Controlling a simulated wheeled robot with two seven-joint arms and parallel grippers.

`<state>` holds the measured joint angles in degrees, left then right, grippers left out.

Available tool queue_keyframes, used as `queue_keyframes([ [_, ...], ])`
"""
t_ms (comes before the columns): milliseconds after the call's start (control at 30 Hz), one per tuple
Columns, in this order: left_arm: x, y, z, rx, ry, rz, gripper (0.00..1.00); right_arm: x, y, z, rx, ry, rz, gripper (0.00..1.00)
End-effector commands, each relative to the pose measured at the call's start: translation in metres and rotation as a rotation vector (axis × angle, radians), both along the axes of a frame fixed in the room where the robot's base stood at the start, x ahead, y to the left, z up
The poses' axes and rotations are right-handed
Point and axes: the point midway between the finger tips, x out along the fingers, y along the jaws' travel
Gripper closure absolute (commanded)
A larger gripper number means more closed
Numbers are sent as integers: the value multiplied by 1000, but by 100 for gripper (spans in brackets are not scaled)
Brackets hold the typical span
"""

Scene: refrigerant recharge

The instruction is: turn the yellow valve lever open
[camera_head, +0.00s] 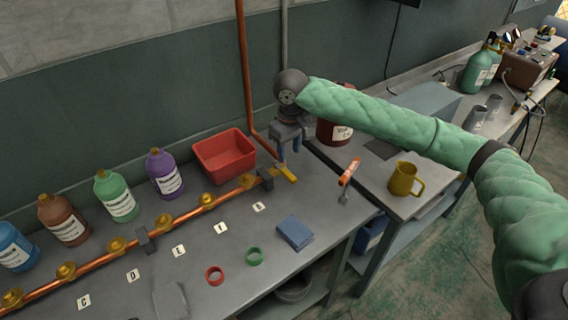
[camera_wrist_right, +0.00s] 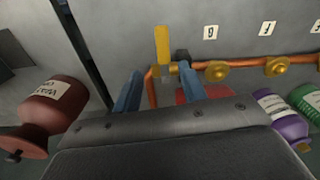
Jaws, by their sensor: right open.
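The yellow valve lever (camera_head: 287,173) is at the right end of the copper pipe (camera_head: 225,197), near the back right of the left workbench. In the right wrist view the lever (camera_wrist_right: 162,46) stands upright in the picture, with its lower end at the brass fitting on the pipe. My right gripper (camera_head: 288,151) is just above and behind the lever, its blue fingers pointing down. The right wrist view shows the fingers (camera_wrist_right: 161,86) open and apart, with the lever beyond their tips and between them sideways. Nothing is held. My left gripper is out of view.
A red bin (camera_head: 224,156) stands just left of my right gripper. Several bottles line the wall side, including a purple one (camera_head: 164,174). A dark red bottle (camera_head: 334,130) is close at right. An orange-handled tool (camera_head: 350,172) and yellow jug (camera_head: 406,179) are farther right.

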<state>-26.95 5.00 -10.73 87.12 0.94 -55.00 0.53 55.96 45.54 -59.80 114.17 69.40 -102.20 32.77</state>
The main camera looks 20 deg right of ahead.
Motion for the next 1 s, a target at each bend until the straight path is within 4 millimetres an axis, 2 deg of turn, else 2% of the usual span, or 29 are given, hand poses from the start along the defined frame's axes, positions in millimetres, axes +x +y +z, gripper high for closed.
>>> queue_keyframes([
  [133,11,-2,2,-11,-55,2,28,-5,0,0,-3,24,-81,58],
  [367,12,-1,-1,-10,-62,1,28,-5,-1,-7,-5,24,-128,58],
  [800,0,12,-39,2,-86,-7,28,-5,-1,-64,-5,23,-126,58],
  [1000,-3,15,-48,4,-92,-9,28,-5,-1,-77,-4,20,-126,58],
])
